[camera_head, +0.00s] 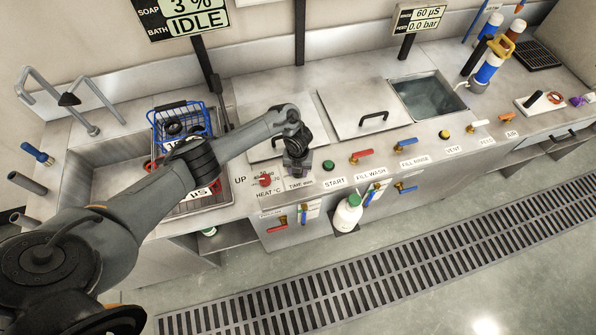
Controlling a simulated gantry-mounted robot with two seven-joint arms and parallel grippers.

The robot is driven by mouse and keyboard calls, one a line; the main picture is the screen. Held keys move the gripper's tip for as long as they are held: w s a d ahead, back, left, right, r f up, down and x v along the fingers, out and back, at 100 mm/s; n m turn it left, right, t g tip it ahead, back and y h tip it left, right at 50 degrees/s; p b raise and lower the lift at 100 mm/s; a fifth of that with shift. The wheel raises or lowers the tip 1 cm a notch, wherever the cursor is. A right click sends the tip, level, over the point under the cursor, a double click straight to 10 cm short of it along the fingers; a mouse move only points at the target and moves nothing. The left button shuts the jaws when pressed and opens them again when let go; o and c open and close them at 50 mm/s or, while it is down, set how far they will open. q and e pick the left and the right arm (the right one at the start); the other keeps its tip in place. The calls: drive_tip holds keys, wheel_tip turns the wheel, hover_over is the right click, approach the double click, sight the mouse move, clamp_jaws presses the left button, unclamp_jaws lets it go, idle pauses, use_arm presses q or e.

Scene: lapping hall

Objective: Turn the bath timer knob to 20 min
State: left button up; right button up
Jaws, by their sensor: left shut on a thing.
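My left gripper (297,172) points down at the front strip of the bench, just above the "TIME min" label (301,186). It is shut on the timer knob. The gripper hides the knob and its dial marks, so I cannot read the setting. The red heat knob (265,178), labelled "HEAT °C", is just to the left. The green start button (328,165) is just to the right. My right gripper is not in view.
A blue wire basket (182,118) stands in the left sink. Lidded baths and an open water bath (428,97) lie behind the controls. Red (362,154) and blue valve levers are to the right. A white bottle (347,214) hangs below the front. A floor grate runs in front.

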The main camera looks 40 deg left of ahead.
use_arm(q)
drive_tip(key=shift+m, duration=0.3)
drive_tip(key=o, duration=1.1)
drive_tip(key=shift+c, duration=0.2)
wheel_tip(320, 180, up, 10)
drive_tip(key=p, duration=0.3)
drive_tip(key=shift+f, duration=0.2)
drive_tip(key=shift+r+p, duration=0.45)
drive_tip(key=shift+r, duration=0.2)
drive_tip(key=shift+d+f, duration=0.1)
